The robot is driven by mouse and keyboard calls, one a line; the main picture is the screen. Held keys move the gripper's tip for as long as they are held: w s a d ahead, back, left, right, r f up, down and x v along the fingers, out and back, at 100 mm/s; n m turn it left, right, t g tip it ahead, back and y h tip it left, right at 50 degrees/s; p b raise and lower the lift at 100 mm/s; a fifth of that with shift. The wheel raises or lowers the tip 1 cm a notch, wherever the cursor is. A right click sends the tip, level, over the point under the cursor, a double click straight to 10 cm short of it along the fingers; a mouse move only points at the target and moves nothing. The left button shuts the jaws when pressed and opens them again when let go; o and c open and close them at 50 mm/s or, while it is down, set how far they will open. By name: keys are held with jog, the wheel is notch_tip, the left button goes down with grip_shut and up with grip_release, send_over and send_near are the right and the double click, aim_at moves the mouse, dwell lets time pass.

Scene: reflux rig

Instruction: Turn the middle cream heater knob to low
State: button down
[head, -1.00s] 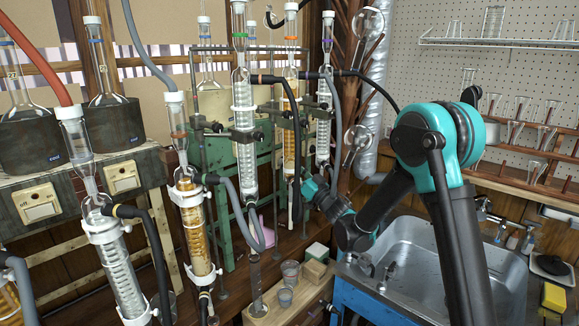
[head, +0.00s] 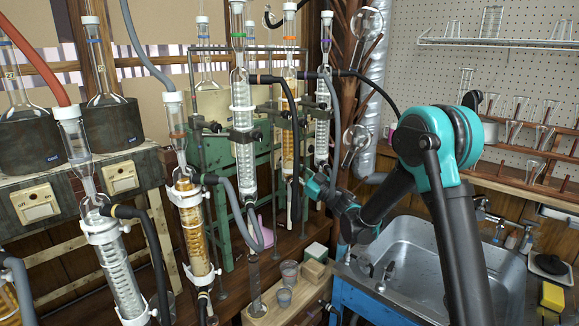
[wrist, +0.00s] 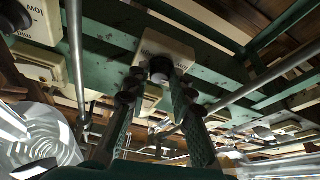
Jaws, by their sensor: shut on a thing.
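In the wrist view, a cream heater box (wrist: 165,46) is fixed to a green frame, with printed lettering on its face. Its dark round knob (wrist: 160,67) sits between the fingertips of my gripper (wrist: 156,79), which is shut on it. The fingers partly cover the knob, and I cannot read its setting. In the head view, my gripper (head: 308,183) reaches behind the glassware on the rack; its fingertips and the knob are hard to make out there.
A second cream box (wrist: 40,22) with a black knob is at the wrist view's upper left. Metal rods and clear glassware (wrist: 35,135) stand close to the gripper. In the head view, glass condensers (head: 242,110) and hoses crowd the left, and a sink (head: 430,270) is at right.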

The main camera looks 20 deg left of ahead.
jog(key=c, duration=1.3)
grip_release()
jog(key=shift+d, duration=0.15)
jog(key=v, duration=1.1)
jog(key=shift+s+d+f, duration=0.15)
jog(key=shift+d+f, duration=0.05)
jog(key=shift+d, duration=0.15)
